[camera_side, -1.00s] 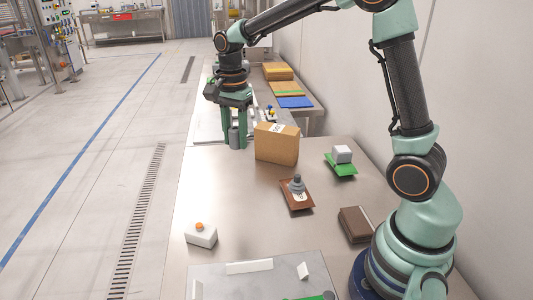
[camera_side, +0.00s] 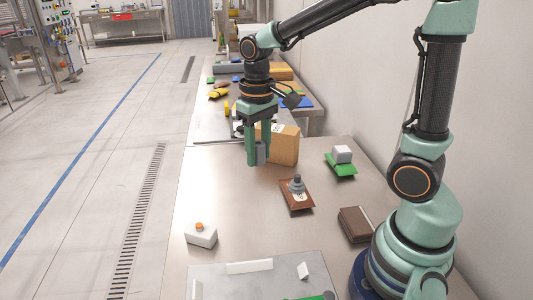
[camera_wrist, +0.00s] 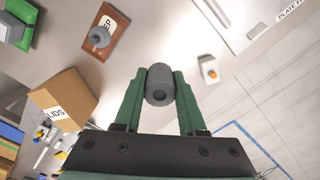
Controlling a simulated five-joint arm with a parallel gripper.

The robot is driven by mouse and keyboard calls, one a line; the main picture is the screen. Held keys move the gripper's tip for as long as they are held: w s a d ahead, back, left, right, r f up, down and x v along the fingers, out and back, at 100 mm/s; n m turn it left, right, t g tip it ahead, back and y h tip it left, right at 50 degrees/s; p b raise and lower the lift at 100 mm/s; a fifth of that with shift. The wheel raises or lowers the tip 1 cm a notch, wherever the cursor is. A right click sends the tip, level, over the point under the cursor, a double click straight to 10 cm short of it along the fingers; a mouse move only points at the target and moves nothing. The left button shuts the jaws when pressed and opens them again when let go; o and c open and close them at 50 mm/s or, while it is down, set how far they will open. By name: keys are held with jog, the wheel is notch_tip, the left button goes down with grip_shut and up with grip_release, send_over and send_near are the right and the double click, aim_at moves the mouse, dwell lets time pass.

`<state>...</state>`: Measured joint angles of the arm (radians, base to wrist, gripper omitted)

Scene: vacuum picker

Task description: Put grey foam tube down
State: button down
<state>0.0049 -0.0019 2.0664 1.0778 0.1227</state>
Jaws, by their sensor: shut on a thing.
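The grey foam tube (camera_side: 261,152) is between the two green fingers of my gripper (camera_side: 258,156). In the wrist view the tube (camera_wrist: 159,86) sits at the fingertips, its round end with a dark hole facing the camera, and my gripper (camera_wrist: 159,84) is shut on it. In the side view the tube is upright, in front of and to the left of the cardboard box (camera_side: 284,146). I cannot tell whether its lower end touches the steel table (camera_side: 225,193).
A brown board with a grey knobbed part (camera_side: 297,190) lies right of centre. A white box with an orange button (camera_side: 201,235) is front left. A white cube on a green base (camera_side: 341,160) and a brown block (camera_side: 356,224) are at the right. The table's middle left is clear.

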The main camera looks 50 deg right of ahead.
jog(key=shift+s+a+f+n, duration=0.1)
jog(key=shift+s+n, duration=0.35)
jog(key=shift+n, duration=0.25)
jog(key=w+d+r, duration=0.1)
jog(key=w+d, duration=0.1)
jog(key=w, duration=0.3)
jog(key=w+d+r, duration=0.2)
jog(key=w+d, duration=0.1)
jog(key=w, duration=0.3)
send_over(237, 173)
jog(key=f, duration=0.1)
notch_tip(237, 173, down, 20)
jog(key=shift+w+r, duration=0.1)
jog(key=shift+c, duration=2.4)
grip_release()
